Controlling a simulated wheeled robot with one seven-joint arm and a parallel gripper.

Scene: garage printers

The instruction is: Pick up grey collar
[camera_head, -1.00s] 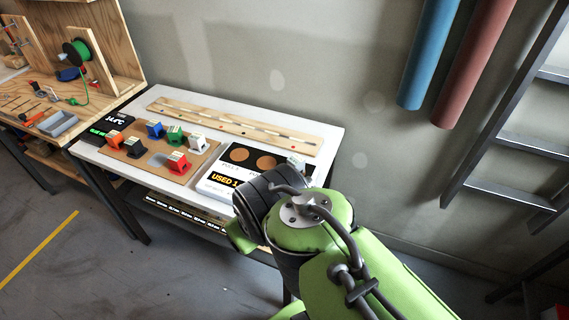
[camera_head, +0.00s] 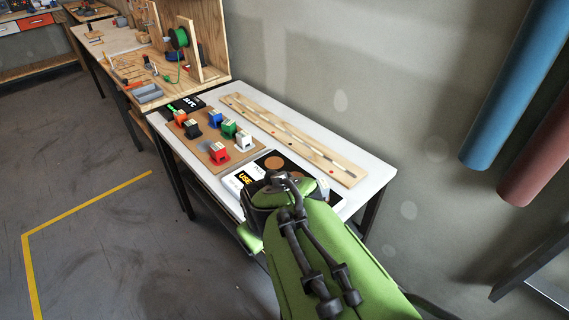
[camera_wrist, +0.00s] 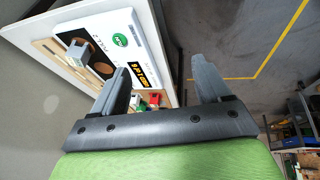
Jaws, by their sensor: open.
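A small grey block-like piece (camera_wrist: 77,50), which looks like the grey collar, sits on a black-and-white printed board (camera_wrist: 128,42) in the wrist view. It is at the upper left, beyond and to the left of my gripper's left finger. My gripper (camera_wrist: 160,78) is open, with nothing between its fingers, and is apart from the grey piece. In the head view my own arm covers the gripper and part of the board (camera_head: 232,184).
The white table (camera_head: 372,172) also bears a brown board (camera_head: 226,166) with several coloured blocks and a long wooden strip (camera_head: 290,138). A wooden workbench (camera_head: 118,75) with a green spool (camera_head: 178,38) stands at left. Floor left of the table is clear.

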